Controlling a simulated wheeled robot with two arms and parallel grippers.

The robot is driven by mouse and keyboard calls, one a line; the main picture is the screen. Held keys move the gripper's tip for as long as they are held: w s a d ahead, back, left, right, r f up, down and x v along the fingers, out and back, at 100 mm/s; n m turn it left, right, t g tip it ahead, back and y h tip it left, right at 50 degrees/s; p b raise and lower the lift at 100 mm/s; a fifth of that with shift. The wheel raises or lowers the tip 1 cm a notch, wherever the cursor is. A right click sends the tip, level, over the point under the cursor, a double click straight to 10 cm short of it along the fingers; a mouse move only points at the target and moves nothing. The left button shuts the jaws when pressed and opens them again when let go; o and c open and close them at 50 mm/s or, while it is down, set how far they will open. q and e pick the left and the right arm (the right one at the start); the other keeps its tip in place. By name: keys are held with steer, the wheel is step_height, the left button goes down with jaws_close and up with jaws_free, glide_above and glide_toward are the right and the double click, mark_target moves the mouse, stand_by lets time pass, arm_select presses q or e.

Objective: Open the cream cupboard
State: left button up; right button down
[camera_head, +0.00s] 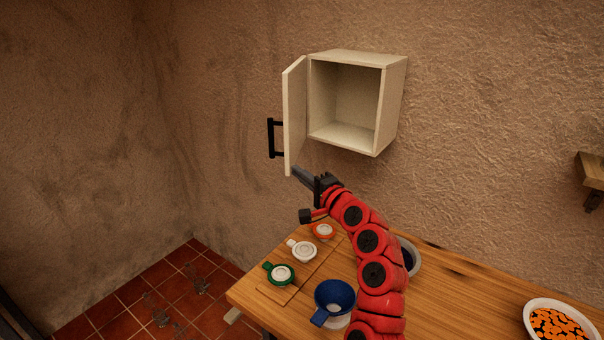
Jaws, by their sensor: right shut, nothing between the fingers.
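The cream cupboard (395,105) hangs on the wall above the wooden table. Its door (295,115) is hinged on the left and stands wide open, swung out from the front. The inside looks empty. A black bar handle (271,138) is on the door's outer face. My right gripper (300,175), on a red arm, is shut and empty just below the door's bottom edge. I cannot tell whether its tip touches the door. My left gripper is not in view.
A wooden shelf (592,170) is at the right.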

steer(key=shift+a, duration=0.1)
steer(key=shift+a+r, duration=0.1)
steer(key=shift+a, duration=0.45)
steer(key=w+a+p, duration=0.1)
steer(key=w+a, duration=0.2)
steer(key=a, duration=0.4)
steer(key=w+a+p, duration=0.1)
steer(key=w+a, duration=0.2)
steer(key=a, duration=0.4)
